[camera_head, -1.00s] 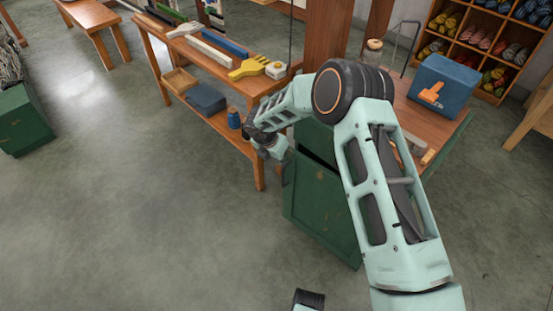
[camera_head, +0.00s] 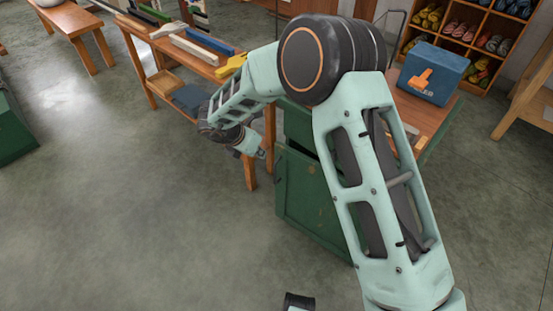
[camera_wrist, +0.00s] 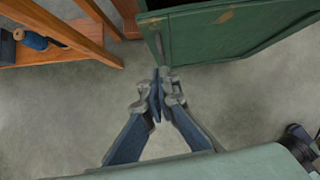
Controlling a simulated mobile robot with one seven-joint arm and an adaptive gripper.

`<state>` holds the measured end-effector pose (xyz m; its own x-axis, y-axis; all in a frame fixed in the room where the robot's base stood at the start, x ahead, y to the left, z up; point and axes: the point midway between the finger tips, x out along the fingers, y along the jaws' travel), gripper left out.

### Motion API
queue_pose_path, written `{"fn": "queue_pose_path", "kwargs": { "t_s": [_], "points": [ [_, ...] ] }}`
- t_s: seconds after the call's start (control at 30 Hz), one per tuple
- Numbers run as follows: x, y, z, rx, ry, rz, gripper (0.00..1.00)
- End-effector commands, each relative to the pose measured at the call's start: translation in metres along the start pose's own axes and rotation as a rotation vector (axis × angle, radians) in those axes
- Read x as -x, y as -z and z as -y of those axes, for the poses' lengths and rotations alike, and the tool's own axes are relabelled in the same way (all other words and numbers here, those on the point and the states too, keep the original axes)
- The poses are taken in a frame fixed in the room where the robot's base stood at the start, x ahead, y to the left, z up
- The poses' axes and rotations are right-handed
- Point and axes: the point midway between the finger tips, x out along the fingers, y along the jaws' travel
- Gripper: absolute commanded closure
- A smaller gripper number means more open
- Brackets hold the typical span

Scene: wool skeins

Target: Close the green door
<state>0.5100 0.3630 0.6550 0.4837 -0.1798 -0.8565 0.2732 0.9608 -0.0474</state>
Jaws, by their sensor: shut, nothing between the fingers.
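The green door (camera_head: 305,198) belongs to a worn green cabinet under the wooden worktop. It stands ajar, with a dark gap along its top edge and part of it hidden behind my arm. In the wrist view the green door (camera_wrist: 225,32) fills the upper right, with a grey handle (camera_wrist: 159,46) near its left edge. My gripper (camera_head: 262,154) is just left of the door's upper left corner in the head view. In the wrist view my gripper (camera_wrist: 158,94) is shut and empty, its tips just below the handle in the picture, with no clear contact.
A wooden table (camera_head: 190,52) with a lower shelf stands left of the cabinet, one leg close to my gripper. A blue box (camera_head: 432,74) sits on the worktop (camera_head: 436,115). The floor (camera_head: 150,220) in front and to the left is clear.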

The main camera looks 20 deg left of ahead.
Motion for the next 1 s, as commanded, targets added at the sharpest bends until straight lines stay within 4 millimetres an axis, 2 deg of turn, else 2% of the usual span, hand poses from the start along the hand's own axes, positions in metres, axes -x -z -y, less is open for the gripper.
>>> {"fn": "queue_pose_path", "kwargs": {
  "t_s": [0.03, 0.13, 0.4, 0.53, 0.67, 1.0],
  "points": [
    [-0.009, 0.013, 0.0, -0.004, 0.005, 0.044, 1.0],
    [-0.006, 0.018, 0.004, -0.031, 0.012, 0.122, 1.0],
    [0.005, 0.02, 0.009, -0.083, 0.007, 0.239, 1.0],
    [-0.001, 0.018, 0.01, -0.087, 0.008, 0.246, 1.0],
    [-0.021, 0.013, 0.011, -0.088, 0.01, 0.244, 1.0],
    [-0.092, -0.003, 0.012, -0.087, 0.009, 0.243, 1.0]
  ]
}}
